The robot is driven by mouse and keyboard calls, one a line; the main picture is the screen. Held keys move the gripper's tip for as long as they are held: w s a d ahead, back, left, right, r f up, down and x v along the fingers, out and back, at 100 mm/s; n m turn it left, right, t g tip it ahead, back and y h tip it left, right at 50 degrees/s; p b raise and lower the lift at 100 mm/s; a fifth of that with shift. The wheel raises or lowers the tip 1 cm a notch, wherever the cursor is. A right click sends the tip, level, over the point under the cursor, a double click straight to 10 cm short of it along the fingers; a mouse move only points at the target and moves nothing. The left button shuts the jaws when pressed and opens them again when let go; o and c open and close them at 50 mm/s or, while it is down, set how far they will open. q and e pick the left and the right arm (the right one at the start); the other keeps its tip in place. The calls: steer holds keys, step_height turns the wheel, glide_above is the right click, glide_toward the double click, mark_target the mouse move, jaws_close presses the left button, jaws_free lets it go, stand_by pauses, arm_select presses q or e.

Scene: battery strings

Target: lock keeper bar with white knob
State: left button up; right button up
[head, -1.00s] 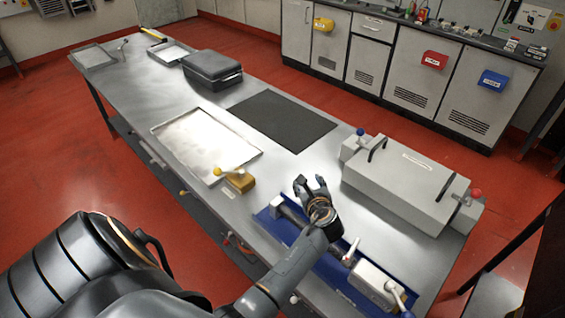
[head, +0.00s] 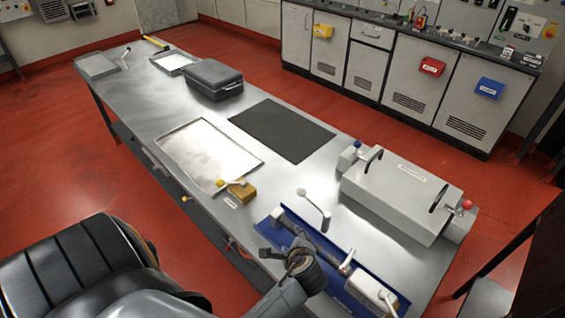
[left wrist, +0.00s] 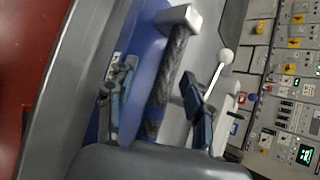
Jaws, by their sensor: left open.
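A lever with a white knob (head: 301,193) stands out over the far side of the blue tray (head: 352,296); its knob also shows in the left wrist view (left wrist: 225,56). A dark bar (head: 322,243) lies lengthwise in the tray. In the left wrist view the dark bar (left wrist: 174,75) runs to a grey end block (left wrist: 178,17). My left gripper (head: 284,243) is open and empty above the tray's near left part, apart from the knob. Its spread fingers show in the left wrist view (left wrist: 158,97). My right gripper is out of view.
A grey lidded box (head: 400,190) with black handles and a red knob stands behind the tray. A yellow-handled block (head: 240,191) sits left of it. A shallow metal tray (head: 205,150), a black mat (head: 280,130) and a dark case (head: 213,75) lie farther back.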

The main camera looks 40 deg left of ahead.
arm_select(q)
steer(key=s+d+f+n+g+h+b, duration=0.3)
steer(key=s+d+f+n+h, duration=0.3)
steer(key=s+f+n, duration=0.4)
steer(key=shift+s+d+n, duration=0.4)
steer(key=shift+s+d, duration=0.05)
steer(key=shift+s, duration=0.9)
